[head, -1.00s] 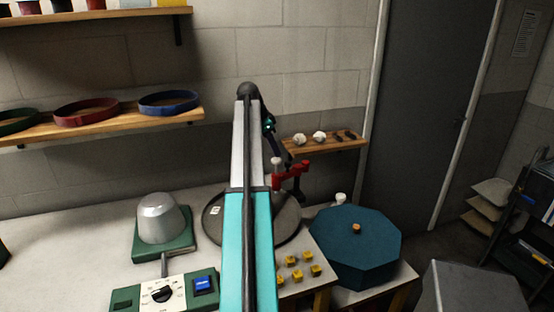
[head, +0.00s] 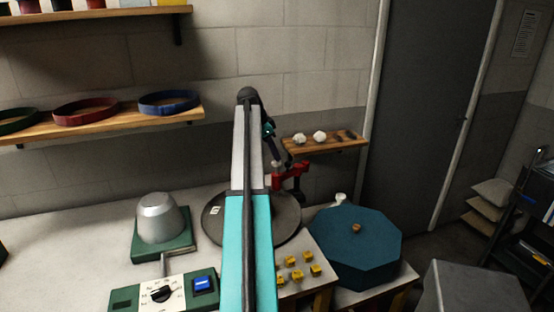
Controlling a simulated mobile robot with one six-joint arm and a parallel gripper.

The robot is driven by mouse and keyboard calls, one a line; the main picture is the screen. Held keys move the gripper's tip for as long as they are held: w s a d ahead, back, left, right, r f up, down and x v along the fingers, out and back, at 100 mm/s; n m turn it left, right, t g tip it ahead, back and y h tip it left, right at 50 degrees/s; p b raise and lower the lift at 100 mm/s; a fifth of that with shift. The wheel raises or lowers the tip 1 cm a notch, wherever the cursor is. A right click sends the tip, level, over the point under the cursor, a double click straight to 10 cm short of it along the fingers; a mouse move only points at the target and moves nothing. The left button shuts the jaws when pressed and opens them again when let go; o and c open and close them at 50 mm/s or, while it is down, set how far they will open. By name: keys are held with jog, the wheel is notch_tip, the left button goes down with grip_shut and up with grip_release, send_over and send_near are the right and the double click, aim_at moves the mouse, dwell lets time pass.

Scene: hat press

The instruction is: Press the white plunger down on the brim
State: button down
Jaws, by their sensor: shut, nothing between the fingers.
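A dark round brim (head: 285,222) with a small white tag lies on the bench, partly hidden behind my arm. A red clamp-like fitting (head: 291,170) stands at its back right edge. A small pale tip (head: 276,166) shows at the left end of this fitting, beside my arm; it may be the white plunger, but its height over the brim cannot be told. My gripper (head: 288,160) is small and dark, low behind my raised arm, just above the red fitting. It is shut and empty. I cannot tell whether it touches the fitting.
A blue octagonal box (head: 355,250) with a white knob (head: 340,197) behind it stands at the right. A grey metal dome (head: 160,217) on a green base and a control panel (head: 165,293) are at the left. A small wall shelf (head: 325,146) is close behind my gripper.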

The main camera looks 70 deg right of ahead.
jog(key=shift+a+f+b, duration=0.1)
jog(key=shift+f+b, duration=0.35)
jog(key=shift+f, duration=1.05)
dwell(0.4)
jog(key=shift+r, duration=0.1)
jog(key=shift+r+p, duration=1.15)
jog(key=shift+r, duration=1.35)
notch_tip(320, 180, up, 6)
jog(key=p, duration=0.2)
jog(key=shift+p, duration=0.3)
